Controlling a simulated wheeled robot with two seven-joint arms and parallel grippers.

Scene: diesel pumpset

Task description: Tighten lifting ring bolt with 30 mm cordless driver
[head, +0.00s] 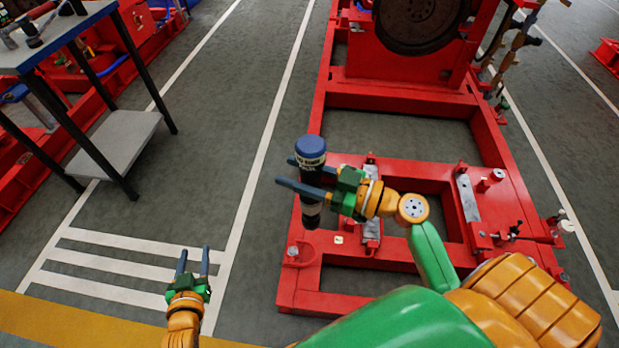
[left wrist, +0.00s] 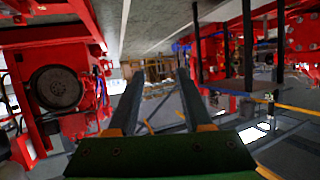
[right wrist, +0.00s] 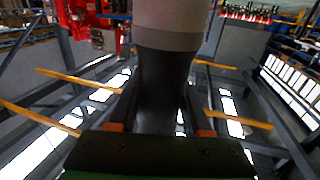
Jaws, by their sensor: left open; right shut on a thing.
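The cordless driver (head: 311,152) is a dark upright cylinder with a blue cap, seen in the head view over the near left corner of the red frame. My right gripper (head: 284,171) is shut around its dark body, which also fills the middle of the right wrist view (right wrist: 165,75). The driver's lower end is above a small pale bolt-like fitting (head: 293,251) on the frame corner; I cannot tell whether this is the lifting ring bolt, or whether they touch. My left gripper (head: 193,252) is open and empty, to the left over the floor.
The red base frame (head: 400,103) carries a large dark wheel (head: 418,15) at the far end. Metal mounting plates (head: 467,197) lie across it. A workbench with a lower shelf (head: 115,140) stands at left. The floor between bench and frame is clear.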

